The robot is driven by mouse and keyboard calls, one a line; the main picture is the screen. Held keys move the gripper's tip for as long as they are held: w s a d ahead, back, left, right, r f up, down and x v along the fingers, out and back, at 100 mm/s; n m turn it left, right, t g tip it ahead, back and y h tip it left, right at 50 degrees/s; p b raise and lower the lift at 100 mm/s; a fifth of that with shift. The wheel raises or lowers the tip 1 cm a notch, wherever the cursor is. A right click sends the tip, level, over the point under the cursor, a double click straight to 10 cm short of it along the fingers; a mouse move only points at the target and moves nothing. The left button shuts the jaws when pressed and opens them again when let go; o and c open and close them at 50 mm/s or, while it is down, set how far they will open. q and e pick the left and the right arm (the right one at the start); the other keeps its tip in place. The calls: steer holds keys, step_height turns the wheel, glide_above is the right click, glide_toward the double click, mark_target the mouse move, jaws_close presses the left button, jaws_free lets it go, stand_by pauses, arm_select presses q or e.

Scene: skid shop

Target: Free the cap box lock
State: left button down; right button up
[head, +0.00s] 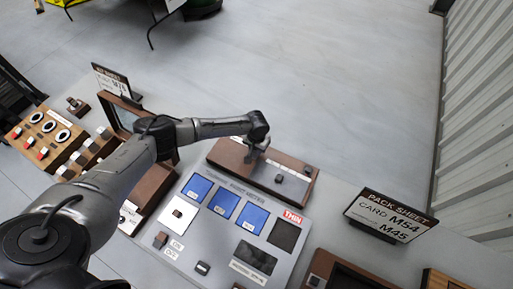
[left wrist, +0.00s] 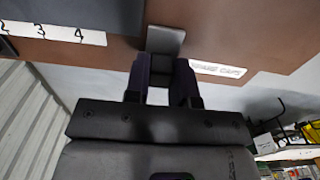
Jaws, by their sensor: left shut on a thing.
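A brown box (head: 235,160) lies behind the grey panel in the head view, with small grey metal parts on its top. It fills the top of the left wrist view as a brown surface (left wrist: 230,30), with a white label that seems to read "spare caps". My left gripper (head: 256,153) reaches down onto this box. In the left wrist view its two dark fingers (left wrist: 162,85) are shut on a grey metal tab (left wrist: 166,40), which appears to be the lock on the box. The fingers hide the tab's lower part. My right gripper is not in view.
The grey panel (head: 188,258) with blue tiles (head: 223,203) lies in front of the box. A "pack sheet" sign (head: 390,216) stands at right. Wooden trays with switches and dials (head: 45,135) are at left. Bare floor (head: 330,70) lies beyond the bench.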

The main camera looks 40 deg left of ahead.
arm_select(q)
steer(key=shift+w+a+f+b, duration=0.1)
steer(key=shift+w+b, duration=0.2)
steer(key=shift+w, duration=0.2)
steer(key=shift+w+a+f+b, duration=0.1)
steer(key=shift+w+b, duration=0.2)
steer(key=shift+w, duration=0.15)
steer(key=shift+w+a+r, duration=0.1)
steer(key=shift+w, duration=0.15)
steer(key=shift+s, duration=0.1)
steer(key=c, duration=1.4)
jaws_free()
steer(key=o, duration=0.4)
steer(key=shift+w+r, duration=0.1)
steer(key=shift+w, duration=0.1)
steer(key=shift+o, duration=0.2)
step_height(320, 180, up, 14)
steer(key=p, duration=0.1)
